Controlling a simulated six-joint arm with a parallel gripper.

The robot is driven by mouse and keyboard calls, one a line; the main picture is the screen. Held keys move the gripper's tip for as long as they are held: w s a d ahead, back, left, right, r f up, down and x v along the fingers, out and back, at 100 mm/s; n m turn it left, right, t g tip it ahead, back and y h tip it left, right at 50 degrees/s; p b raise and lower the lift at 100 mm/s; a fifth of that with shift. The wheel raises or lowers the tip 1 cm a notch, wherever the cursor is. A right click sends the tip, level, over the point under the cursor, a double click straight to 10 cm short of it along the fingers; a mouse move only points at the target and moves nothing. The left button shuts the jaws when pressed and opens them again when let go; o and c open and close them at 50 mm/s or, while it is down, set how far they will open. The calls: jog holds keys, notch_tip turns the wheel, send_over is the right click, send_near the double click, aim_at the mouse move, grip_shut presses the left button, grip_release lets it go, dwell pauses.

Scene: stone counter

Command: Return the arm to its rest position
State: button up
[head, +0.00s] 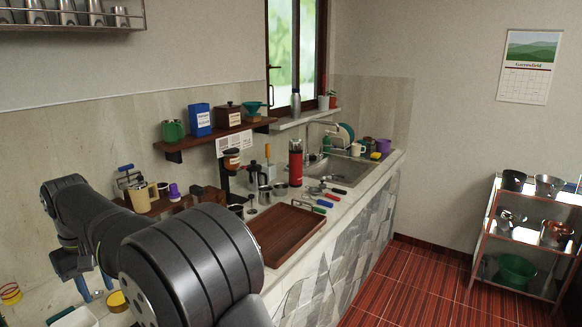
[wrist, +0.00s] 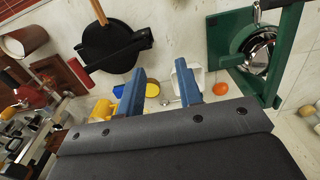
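My gripper (wrist: 158,70) shows in the wrist view with its two blue fingers spread apart and nothing held between them. In the head view my gripper (head: 95,290) is low at the left, partly hidden by my own dark arm, which crosses the lower left. The fingers appear to be above the near left end of the counter; their exact height is hard to tell. The arm is folded, with its forearm at the far left.

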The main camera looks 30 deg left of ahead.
jog(key=w+d+r+m, duration=0.1)
jog(key=w+r, duration=0.1)
jog(key=w, duration=0.4)
jog(key=shift+d+r+m, duration=0.3)
jog(key=shift+r+m, duration=0.1)
jog(key=shift+w, duration=0.1)
